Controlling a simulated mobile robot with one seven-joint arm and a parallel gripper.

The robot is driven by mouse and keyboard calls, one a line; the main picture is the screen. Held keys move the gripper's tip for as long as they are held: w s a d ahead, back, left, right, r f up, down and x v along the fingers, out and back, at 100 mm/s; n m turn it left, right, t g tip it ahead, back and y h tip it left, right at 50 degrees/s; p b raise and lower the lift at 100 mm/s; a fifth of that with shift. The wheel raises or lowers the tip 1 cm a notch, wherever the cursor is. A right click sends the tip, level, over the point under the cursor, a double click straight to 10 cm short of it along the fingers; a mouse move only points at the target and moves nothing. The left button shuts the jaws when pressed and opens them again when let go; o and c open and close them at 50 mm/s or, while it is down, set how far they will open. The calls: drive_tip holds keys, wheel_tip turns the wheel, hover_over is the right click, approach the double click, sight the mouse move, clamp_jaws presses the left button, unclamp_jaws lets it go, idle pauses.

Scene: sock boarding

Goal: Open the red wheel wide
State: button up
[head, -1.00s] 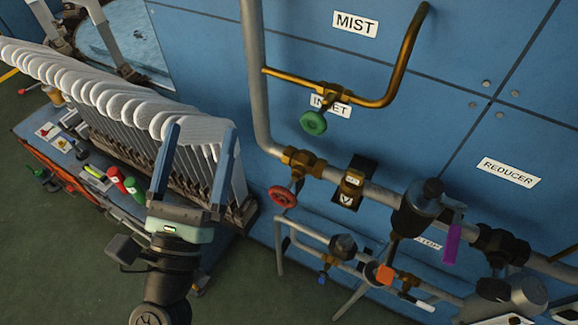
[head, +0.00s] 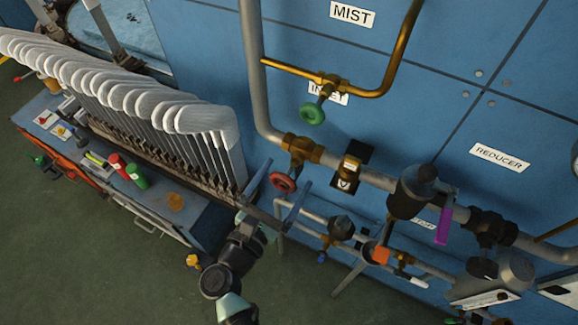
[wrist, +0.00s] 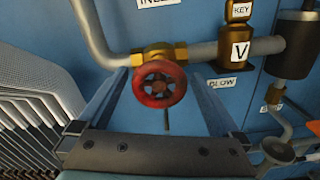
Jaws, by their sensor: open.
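The red wheel (head: 283,183) sits on a brass valve (head: 303,148) on the grey pipe, below the INLET label. It also shows in the wrist view (wrist: 159,84), facing the camera. My gripper (head: 282,183) is open, with its blue fingers reaching toward the wheel. In the wrist view one finger (wrist: 108,103) stands left of the wheel and the other (wrist: 211,100) right of it, with gaps on both sides. Whether the fingertips reach as far as the wheel's rim is hard to tell.
A green wheel (head: 312,113) is on the brass pipe above. A black regulator with a purple tag (head: 444,226) is to the right. A lower pipe with an orange part (head: 380,255) runs below. White sock boards (head: 180,118) stand close on the left.

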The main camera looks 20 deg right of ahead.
drive_tip(key=shift+x, duration=1.15)
drive_tip(key=c, duration=1.3)
drive_tip(key=shift+n, duration=0.4)
drive_tip(key=n, duration=0.4)
drive_tip(key=shift+n+p, duration=0.3)
drive_tip(key=n+p, duration=0.1)
drive_tip(key=n, duration=0.4)
drive_tip(key=shift+n, duration=0.4)
